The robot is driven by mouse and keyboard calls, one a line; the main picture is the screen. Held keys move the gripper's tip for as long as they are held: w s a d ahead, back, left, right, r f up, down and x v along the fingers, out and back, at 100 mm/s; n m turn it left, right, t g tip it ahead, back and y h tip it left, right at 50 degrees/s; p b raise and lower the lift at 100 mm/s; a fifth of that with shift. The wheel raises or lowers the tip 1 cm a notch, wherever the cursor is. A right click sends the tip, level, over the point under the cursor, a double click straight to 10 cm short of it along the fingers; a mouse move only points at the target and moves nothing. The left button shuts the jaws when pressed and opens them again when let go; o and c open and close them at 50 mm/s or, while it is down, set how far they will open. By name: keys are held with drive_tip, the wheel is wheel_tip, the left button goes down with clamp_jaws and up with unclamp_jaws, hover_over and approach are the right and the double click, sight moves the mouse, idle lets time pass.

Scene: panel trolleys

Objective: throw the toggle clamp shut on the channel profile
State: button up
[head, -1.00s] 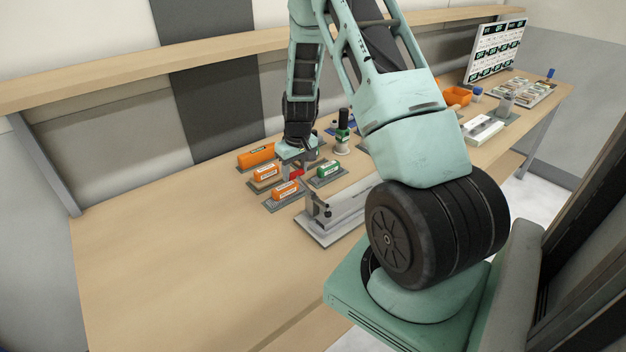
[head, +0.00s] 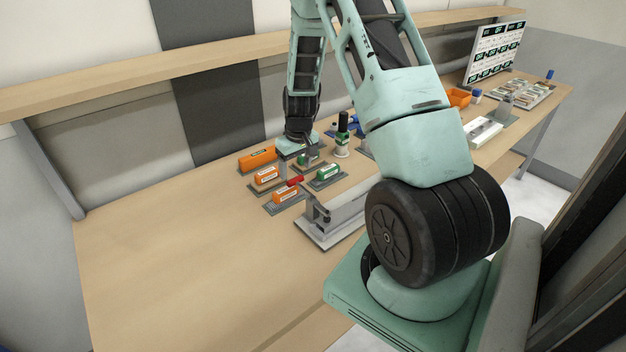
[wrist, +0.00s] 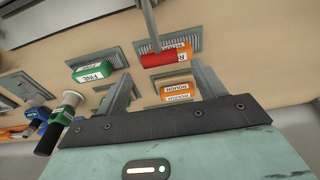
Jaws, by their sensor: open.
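The toggle clamp (head: 318,211) sits on the near end of the grey channel profile (head: 347,208) on the bench. Its lever leans left and ends in a red grip (head: 294,181). In the wrist view the lever rod comes down from the top edge to the red grip (wrist: 164,58). My gripper (head: 297,160) is above and behind the grip; in the wrist view its two fingers (wrist: 160,72) are spread and empty, with the grip just beyond their tips. Whether the clamp's pressing end touches the profile is too small to tell.
Orange blocks (head: 265,175) and a green block (head: 326,171) sit on grey pads close around the gripper. A green-and-black upright tool (head: 342,135) stands behind them. A wall and shelf (head: 130,75) run along the back. The bench at left (head: 170,260) is clear.

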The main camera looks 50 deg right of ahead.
sight(298, 182)
drive_tip(key=shift+r, duration=0.35)
drive_tip(key=r+p, duration=0.1)
drive_tip(key=r, duration=0.1)
drive_tip(key=r+p, duration=0.1)
drive_tip(key=r, duration=0.1)
drive_tip(key=shift+s+a+p, duration=0.1)
drive_tip(key=shift+s+p, duration=0.25)
idle(0.4)
drive_tip(key=s+a+r+n+y+b, duration=0.1)
drive_tip(key=a+r+n+b, duration=0.15)
drive_tip(key=a, duration=1.15)
drive_tip(key=s+a+r+n+y+b, duration=0.15)
drive_tip(key=a+r, duration=0.25)
drive_tip(key=a, duration=1)
drive_tip(key=s+a+r+n+b, duration=0.1)
drive_tip(key=s+a+n+b, duration=0.1)
drive_tip(key=s+a, duration=0.5)
drive_tip(key=s+a+r+n+g+h+b, duration=0.1)
drive_tip(key=s+a+n, duration=0.3)
drive_tip(key=s, duration=1)
drive_tip(key=a+b, duration=0.1)
drive_tip(key=a, duration=0.2)
drive_tip(key=shift+s+a+n+g, duration=0.15)
drive_tip(key=shift+s+n+g, duration=0.05)
drive_tip(key=shift+n+g, duration=0.1)
